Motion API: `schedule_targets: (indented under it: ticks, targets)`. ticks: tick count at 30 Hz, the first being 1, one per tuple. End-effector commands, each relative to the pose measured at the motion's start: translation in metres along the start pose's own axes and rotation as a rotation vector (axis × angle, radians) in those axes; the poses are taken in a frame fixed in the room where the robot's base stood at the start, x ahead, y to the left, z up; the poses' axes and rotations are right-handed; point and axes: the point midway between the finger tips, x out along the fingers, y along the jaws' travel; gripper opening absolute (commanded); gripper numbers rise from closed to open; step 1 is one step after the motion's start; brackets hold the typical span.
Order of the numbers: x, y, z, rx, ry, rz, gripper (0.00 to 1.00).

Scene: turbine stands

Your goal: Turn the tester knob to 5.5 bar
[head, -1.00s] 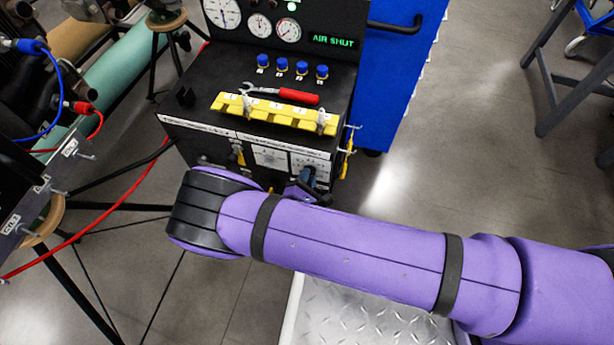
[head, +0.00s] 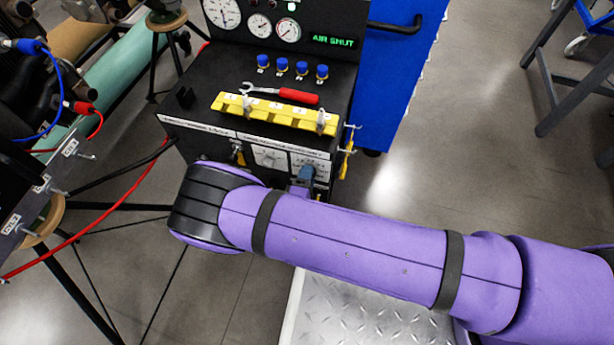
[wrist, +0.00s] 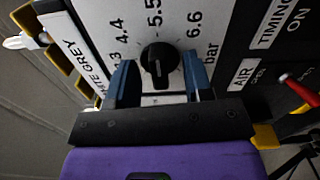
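The black round tester knob (wrist: 160,59) sits on a light dial plate (wrist: 185,22) in the wrist view. The numbers 4.4, 5.5 and 6.6 bar are printed around it, with 5.5 above the knob. A short pale mark shows on the knob's lower half in that view; its exact reading is unclear. My gripper (wrist: 160,76) is open, with one blue finger on each side of the knob. I cannot tell whether either finger touches it. In the head view my gripper (head: 307,175) is partly hidden by my purple arm, at the front of the black tester (head: 205,95).
A yellow rack (head: 270,113) and a red-handled wrench (head: 290,95) lie on the tester's top. Blue caps (head: 282,64) stand behind, below gauges and a green AIR SHUT display (head: 333,41). Beside the dial in the wrist view is a red-tipped lever (wrist: 298,88).

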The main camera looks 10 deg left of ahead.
Motion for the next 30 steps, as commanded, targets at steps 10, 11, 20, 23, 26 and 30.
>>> schedule_targets:
  ticks: [10,11,20,23,26,30]
  targets:
    - [0.000,0.000,0.000,-0.001,0.000,0.000,0.55]
    - [-0.001,0.000,0.000,-0.001,0.000,0.000,0.55]
    - [-0.017,0.000,-0.001,0.000,0.001,0.001,0.55]
    - [-0.024,0.000,0.000,-0.001,0.001,0.000,0.55]
    - [-0.031,0.000,0.000,-0.001,0.001,-0.001,0.55]
    - [-0.041,0.000,-0.001,-0.001,0.001,0.000,0.55]
